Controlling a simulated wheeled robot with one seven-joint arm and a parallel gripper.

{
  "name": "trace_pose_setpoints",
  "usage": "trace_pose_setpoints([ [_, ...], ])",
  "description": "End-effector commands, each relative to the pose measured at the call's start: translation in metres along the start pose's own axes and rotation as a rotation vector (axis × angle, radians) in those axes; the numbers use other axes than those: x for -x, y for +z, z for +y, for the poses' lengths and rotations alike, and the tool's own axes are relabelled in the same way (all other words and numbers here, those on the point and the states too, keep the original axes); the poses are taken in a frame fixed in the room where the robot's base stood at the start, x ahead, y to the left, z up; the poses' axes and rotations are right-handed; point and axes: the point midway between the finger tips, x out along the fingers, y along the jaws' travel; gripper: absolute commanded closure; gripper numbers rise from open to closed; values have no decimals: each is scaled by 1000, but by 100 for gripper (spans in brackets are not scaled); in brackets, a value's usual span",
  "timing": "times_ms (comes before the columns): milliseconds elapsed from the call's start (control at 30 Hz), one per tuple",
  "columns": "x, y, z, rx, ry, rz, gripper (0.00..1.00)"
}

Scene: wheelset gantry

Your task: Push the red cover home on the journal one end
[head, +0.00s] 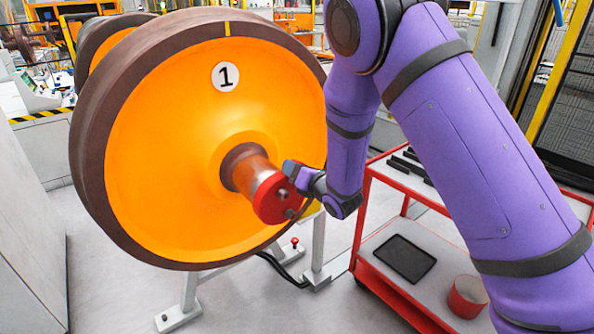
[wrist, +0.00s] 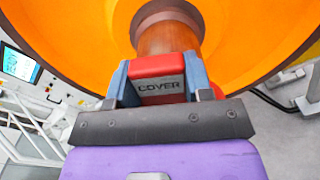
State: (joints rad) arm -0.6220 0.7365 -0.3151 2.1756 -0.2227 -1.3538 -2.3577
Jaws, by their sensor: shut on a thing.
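The wheel (head: 150,130) is orange with a dark rim and a white label marked 1. Its journal (head: 247,172) sticks out of the hub as a brownish metal shaft, and also shows in the wrist view (wrist: 167,38). The red cover (head: 272,198) sits at the journal's outer end. How far the cover is seated on the journal cannot be told.
A red trolley (head: 362,240) stands right of the wheel, with dark bars on top. A black tray (head: 404,258) and a red round container (head: 467,297) are on its lower shelf. Grey stand legs (head: 318,250) rise below the wheel.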

Motion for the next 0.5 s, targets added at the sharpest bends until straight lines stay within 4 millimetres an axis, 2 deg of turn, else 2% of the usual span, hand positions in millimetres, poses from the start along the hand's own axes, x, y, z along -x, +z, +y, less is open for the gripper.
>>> trace_pose_setpoints([
  [167,-4,0,0,0,0,0,100],
  [200,-4,0,0,0,0,0,51],
  [300,-4,0,0,0,0,0,28],
  [333,-4,0,0,0,0,0,24],
  [500,-4,0,0,0,0,0,24],
])
